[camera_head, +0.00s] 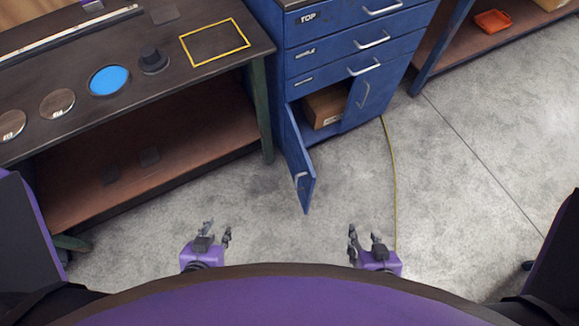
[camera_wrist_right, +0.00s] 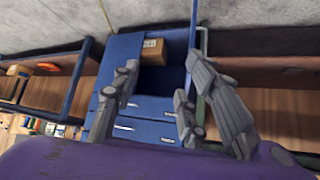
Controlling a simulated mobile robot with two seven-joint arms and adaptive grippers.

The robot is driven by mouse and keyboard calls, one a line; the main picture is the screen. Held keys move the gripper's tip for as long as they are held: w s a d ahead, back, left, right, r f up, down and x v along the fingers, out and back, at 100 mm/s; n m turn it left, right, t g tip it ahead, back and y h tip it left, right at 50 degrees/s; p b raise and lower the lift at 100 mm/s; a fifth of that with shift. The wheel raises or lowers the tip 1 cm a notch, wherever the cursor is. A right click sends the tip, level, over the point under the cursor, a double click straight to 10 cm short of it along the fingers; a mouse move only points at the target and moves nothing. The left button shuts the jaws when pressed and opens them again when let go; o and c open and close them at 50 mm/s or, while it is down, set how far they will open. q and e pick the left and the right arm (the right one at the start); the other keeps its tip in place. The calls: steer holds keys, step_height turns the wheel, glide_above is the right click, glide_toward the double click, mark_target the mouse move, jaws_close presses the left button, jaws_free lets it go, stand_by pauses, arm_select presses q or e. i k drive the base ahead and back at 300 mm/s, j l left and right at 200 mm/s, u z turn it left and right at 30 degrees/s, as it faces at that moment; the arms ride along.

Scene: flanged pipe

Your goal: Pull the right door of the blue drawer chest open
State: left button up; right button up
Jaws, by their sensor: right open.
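The blue drawer chest (camera_head: 318,45) stands at the top centre, with its drawers above and two doors below. My right gripper (camera_head: 364,240) is open and empty over the floor, well short of the chest. My left gripper (camera_head: 217,233) is also open and empty, further left. The right wrist view shows the chest (camera_wrist_right: 150,108) upside down beyond the spread fingers (camera_wrist_right: 160,85).
A cardboard box (camera_head: 325,105) sits inside the chest behind the open left door. A dark workbench (camera_head: 150,95) stands to the left. A shelf with an orange tray (camera_head: 492,21) is at the upper right. A yellow cable (camera_head: 391,165) lies on open concrete floor (camera_head: 450,190).

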mark_target(372, 92)
steer(key=i+l+z, duration=0.25)
steer(key=l, duration=0.15)
steer(key=l+z, duration=0.25)
steer(key=i+l+z, duration=0.25)
steer(key=l, duration=0.15)
